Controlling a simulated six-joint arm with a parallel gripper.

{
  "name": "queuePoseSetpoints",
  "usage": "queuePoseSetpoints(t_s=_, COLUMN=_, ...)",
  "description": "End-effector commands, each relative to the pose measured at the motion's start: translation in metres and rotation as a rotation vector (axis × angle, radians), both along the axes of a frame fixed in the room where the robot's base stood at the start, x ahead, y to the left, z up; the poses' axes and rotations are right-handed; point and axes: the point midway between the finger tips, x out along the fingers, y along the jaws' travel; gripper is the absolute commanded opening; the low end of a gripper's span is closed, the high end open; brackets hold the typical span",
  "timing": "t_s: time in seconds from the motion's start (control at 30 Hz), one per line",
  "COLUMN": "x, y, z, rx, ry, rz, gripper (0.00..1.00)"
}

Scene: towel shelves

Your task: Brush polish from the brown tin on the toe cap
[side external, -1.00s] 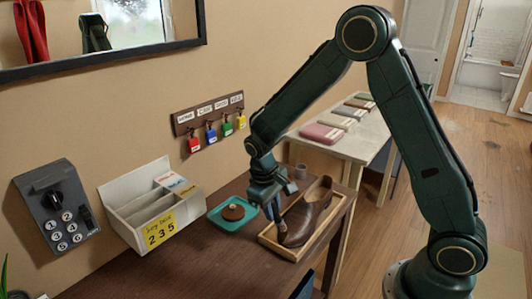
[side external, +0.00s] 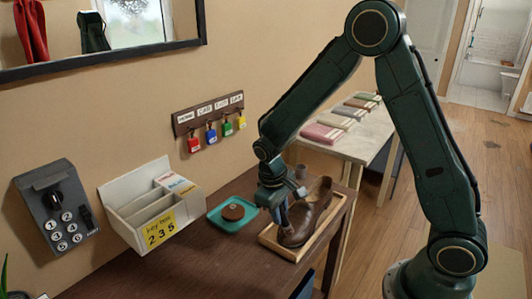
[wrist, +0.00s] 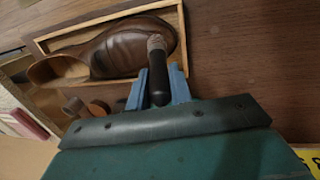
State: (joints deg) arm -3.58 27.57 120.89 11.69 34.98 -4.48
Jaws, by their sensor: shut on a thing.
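My gripper (side external: 284,214) is shut on a brush (wrist: 158,78), its blue fingers on either side of the black handle. The brush's grey-brown head reaches over the toe end of a brown leather shoe (wrist: 125,48); whether it touches the leather I cannot tell. In the side view the shoe (side external: 318,205) lies in a shallow wooden tray (side external: 337,217), its toe partly hidden by my gripper.
A white sorter box (side external: 122,222) with a yellow label stands left on the dark desk (side external: 200,262). A grey dial panel (side external: 57,215) and a key rack (side external: 207,112) are on the wall. A pale table (side external: 370,145) with folded towels stands behind. The desk front is clear.

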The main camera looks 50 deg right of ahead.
Motion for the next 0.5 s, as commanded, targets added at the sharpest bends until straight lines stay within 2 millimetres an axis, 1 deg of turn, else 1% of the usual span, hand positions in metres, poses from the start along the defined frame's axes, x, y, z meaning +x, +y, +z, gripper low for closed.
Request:
queuePoseSetpoints(t_s=0.3, x=0.019, y=0.0, z=-0.001, rx=0.0, ry=0.0, rz=-0.001, gripper=0.0)
queuePoseSetpoints(t_s=0.5, x=0.025, y=0.0, z=-0.001, rx=0.0, ry=0.0, rz=-0.001, gripper=0.0)
